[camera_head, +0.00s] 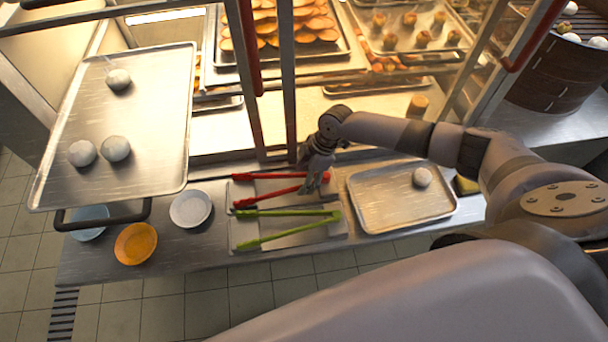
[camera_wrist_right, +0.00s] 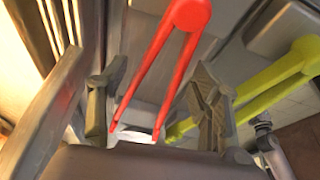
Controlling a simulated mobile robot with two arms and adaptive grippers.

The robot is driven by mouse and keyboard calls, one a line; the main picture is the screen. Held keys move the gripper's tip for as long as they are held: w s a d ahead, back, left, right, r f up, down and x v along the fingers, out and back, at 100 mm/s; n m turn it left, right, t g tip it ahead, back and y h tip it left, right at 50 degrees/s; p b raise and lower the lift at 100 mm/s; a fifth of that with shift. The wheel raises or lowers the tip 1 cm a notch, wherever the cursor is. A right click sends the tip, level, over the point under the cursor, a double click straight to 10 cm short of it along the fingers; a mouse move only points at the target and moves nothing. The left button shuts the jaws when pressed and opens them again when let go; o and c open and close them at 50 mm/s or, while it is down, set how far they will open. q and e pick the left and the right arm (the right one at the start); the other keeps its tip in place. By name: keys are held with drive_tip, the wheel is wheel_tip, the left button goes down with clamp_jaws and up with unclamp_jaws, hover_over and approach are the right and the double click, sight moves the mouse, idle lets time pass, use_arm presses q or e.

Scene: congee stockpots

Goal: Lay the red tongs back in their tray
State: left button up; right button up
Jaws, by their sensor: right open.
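The red tongs (camera_head: 268,194) appear spread open over the rear part of the metal tongs tray (camera_head: 236,232), narrowing toward the right. I cannot tell whether they rest fully on the tray's floor. My right gripper (camera_head: 316,180) is at their right end, covering part of it. In the right wrist view the red tongs (camera_wrist_right: 165,55) show beyond and between the open fingers of the right gripper (camera_wrist_right: 155,112), with no visible grip on them. The green tongs (camera_head: 290,226) lie in the tray's front part and also show in the wrist view (camera_wrist_right: 262,88). My left gripper is out of view.
A flat metal tray (camera_head: 372,210) with one white bun stands to the right. A larger tray (camera_head: 150,130) with several buns is at the left, above bowls, including an orange one (camera_head: 136,243). Glass-case posts (camera_head: 289,80) rise close behind the tongs tray.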

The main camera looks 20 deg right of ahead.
drive_tip(key=v, duration=1.2)
